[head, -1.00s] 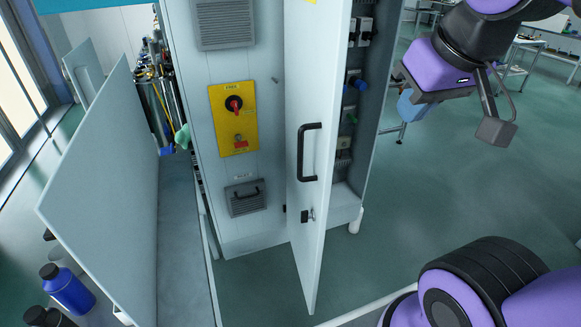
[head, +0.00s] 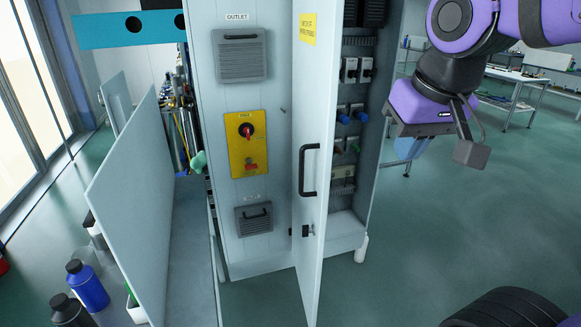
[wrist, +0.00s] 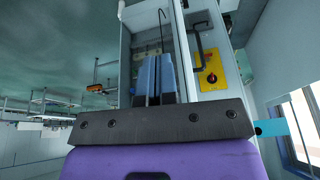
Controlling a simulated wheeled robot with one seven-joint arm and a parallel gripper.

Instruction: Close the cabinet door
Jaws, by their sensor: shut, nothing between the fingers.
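The cabinet (head: 240,187) stands in the middle of the head view. Its pale grey door (head: 318,110) stands open, swung out toward me, so I see it at a narrow angle. The door carries a black bar handle (head: 308,170), a small black latch below it and a yellow label. The cabinet's interior with switches shows to the right of the door. My gripper (head: 410,148) is to the right of the door and apart from it, on the open interior's side. Its blue fingers are together and empty; they also show in the wrist view (wrist: 155,78).
A yellow switch plate (head: 247,144) with a red knob is on the cabinet's face. A pale panel (head: 130,200) stands at the left, with blue and black bottles (head: 88,286) beside it.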

